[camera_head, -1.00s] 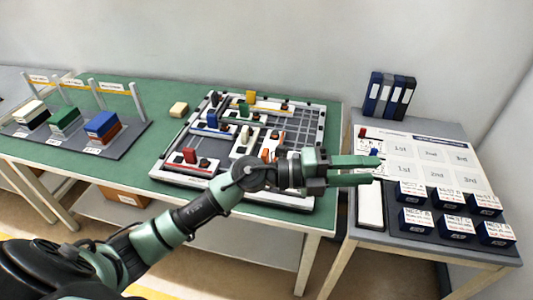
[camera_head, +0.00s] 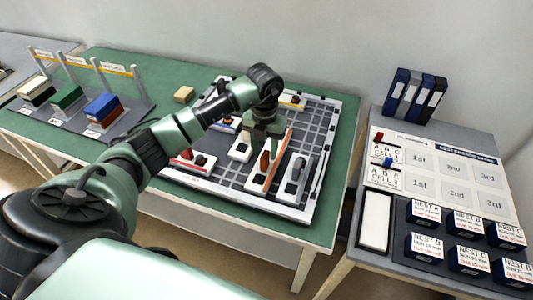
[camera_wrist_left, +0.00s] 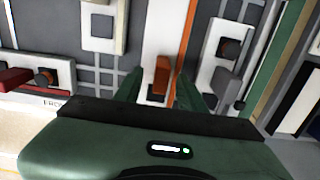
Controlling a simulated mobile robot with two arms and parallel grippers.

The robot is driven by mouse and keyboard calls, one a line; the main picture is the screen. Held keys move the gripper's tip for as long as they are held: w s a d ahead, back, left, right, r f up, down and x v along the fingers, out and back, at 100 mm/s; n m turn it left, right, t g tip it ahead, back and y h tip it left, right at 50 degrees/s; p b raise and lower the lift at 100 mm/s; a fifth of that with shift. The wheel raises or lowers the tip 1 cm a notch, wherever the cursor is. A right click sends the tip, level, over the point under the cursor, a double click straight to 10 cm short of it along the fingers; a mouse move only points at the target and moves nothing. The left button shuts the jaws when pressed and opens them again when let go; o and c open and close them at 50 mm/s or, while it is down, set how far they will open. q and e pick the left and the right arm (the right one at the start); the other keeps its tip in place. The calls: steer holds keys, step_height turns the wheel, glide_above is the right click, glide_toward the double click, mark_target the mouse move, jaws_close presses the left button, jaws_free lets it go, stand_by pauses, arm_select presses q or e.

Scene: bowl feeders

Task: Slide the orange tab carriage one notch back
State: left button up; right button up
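The orange tab (camera_head: 264,161) stands up on a white carriage with an orange stripe (camera_head: 280,158), on the grey slotted board. In the left wrist view the tab (camera_wrist_left: 162,76) shows between my fingers, near their tips. My gripper and forearm hide part of the board behind. My right gripper is not in view.
A carriage with a grey tab (camera_head: 297,170) sits close to the right, and a white carriage (camera_head: 241,150) to the left. A red-tab carriage (camera_head: 190,163) is at the front left. The board's front right grid is partly clear. A side table (camera_head: 345,245) stands right.

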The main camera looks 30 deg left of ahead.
mark_target(266, 152)
arm_select(q)
step_height(266, 152, down, 3)
steer(key=shift+w+r, duration=0.15)
steer(key=shift+f+p, duration=0.3)
steer(key=shift+f, duration=0.4)
steer(key=shift+w, duration=0.1)
jaws_close()
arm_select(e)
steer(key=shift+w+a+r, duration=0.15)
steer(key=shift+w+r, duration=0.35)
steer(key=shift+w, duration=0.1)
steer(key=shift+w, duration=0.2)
